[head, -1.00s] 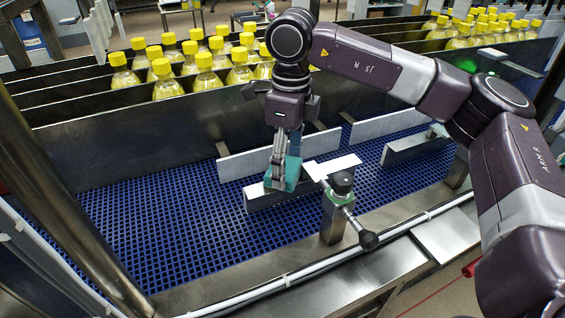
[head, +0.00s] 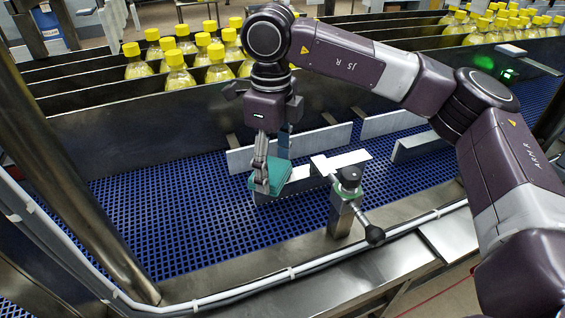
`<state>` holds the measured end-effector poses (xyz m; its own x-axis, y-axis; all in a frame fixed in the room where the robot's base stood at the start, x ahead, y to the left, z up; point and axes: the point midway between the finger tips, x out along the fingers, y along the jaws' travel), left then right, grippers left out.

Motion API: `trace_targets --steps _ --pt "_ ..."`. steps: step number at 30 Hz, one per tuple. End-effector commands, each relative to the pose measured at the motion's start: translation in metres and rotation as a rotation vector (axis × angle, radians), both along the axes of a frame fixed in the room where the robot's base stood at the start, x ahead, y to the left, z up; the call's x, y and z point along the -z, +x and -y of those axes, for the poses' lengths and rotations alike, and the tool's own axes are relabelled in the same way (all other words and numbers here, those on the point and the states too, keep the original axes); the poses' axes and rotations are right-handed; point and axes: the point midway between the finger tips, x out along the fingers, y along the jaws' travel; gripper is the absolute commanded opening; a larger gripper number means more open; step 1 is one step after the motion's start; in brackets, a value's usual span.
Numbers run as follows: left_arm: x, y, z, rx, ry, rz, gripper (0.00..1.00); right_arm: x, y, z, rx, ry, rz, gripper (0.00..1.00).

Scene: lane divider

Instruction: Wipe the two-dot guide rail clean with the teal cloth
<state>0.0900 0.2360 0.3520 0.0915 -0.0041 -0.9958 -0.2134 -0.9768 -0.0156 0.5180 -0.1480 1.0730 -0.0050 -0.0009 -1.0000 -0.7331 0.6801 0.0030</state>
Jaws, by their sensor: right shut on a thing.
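My right gripper (head: 262,186) is shut on the teal cloth (head: 281,176), which hangs from the fingers as a folded pad. The cloth is at the left end of a low grey guide rail (head: 304,184) over the blue belt and covers that end. Contact looks likely, but I cannot tell how firmly the cloth presses. A white plate (head: 341,160) reaches over the rail's right part. No dots can be made out on this rail, so its marking cannot be read. My left gripper is out of view.
A clamp post with a green collar and a black knob (head: 374,236) stands close to the right of the cloth. Other rails (head: 405,148) stand on the belt (head: 200,225) behind and to the right. Yellow-capped bottles (head: 176,70) fill the lanes behind the metal wall.

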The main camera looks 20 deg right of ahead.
Motion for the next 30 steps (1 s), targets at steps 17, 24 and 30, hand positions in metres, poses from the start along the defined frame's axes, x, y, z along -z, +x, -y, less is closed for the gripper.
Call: trace_targets --steps 17,24,30 --pt "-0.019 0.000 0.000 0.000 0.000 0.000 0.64 -0.033 0.001 0.000 0.001 0.002 0.005 0.26" --pt "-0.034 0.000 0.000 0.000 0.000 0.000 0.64 -0.057 0.001 0.000 0.001 0.002 0.005 0.26" --pt "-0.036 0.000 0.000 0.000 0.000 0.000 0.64 -0.062 0.001 0.000 0.001 0.002 0.004 0.26"
